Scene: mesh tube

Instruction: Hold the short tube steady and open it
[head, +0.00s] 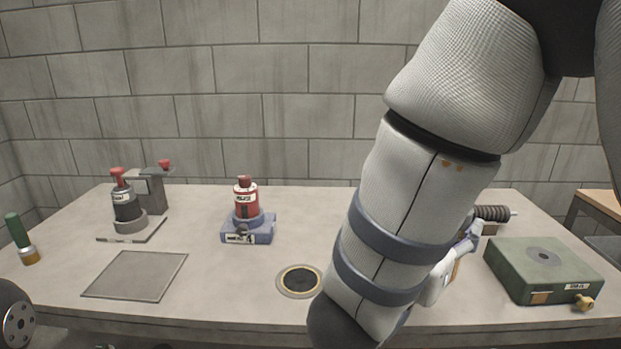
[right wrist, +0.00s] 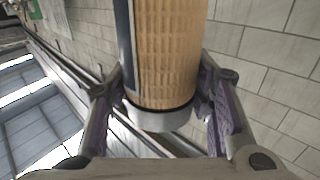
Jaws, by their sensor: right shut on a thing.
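A tan mesh-textured tube (right wrist: 165,55) with a dark stripe along one side and a grey end cap (right wrist: 158,117) fills the middle of the right wrist view. My right gripper (right wrist: 162,88) is shut on it, with one purple-padded finger on each side near the grey end. The tube's far end is cut off by the top of that view. In the head view my right arm hides most of the gripper and tube. My left gripper is not in view; only a dark round part of my left arm shows at the lower left edge.
On the table are a green tube (head: 18,232) with a gold end, a black-and-red device (head: 126,205), a red cylinder on a blue base (head: 246,213), a flat grey plate (head: 135,276), a round black pad (head: 300,281), a dark ribbed cylinder (head: 492,212) and a green box (head: 545,270).

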